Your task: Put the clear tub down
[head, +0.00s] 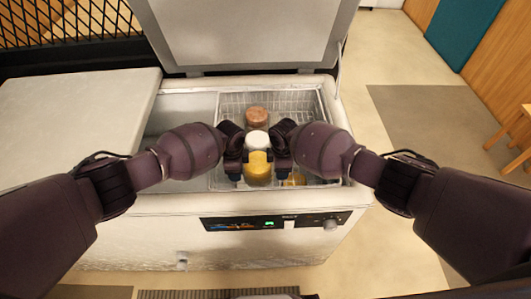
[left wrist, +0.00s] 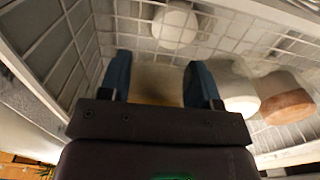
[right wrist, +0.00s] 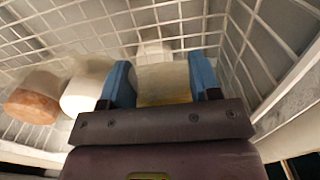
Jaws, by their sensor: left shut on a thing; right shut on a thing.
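The clear tub (head: 258,170) with yellow contents is between my two grippers, at the front of the wire basket (head: 227,103) inside the open chest freezer. My left gripper (head: 236,176) is shut on its left side and my right gripper (head: 283,174) on its right side. In the left wrist view the tub (left wrist: 157,82) is a blurred tan shape between the blue fingers. In the right wrist view the tub (right wrist: 163,82) looks see-through with yellow low down. Whether its base touches the basket floor cannot be told.
A white tub (head: 257,139) and a brown-topped tub (head: 257,115) stand in a row behind the clear tub. Another yellow item (head: 294,179) shows low at the basket's front right. The raised freezer lid (head: 245,35) is behind. The basket's right side has free room.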

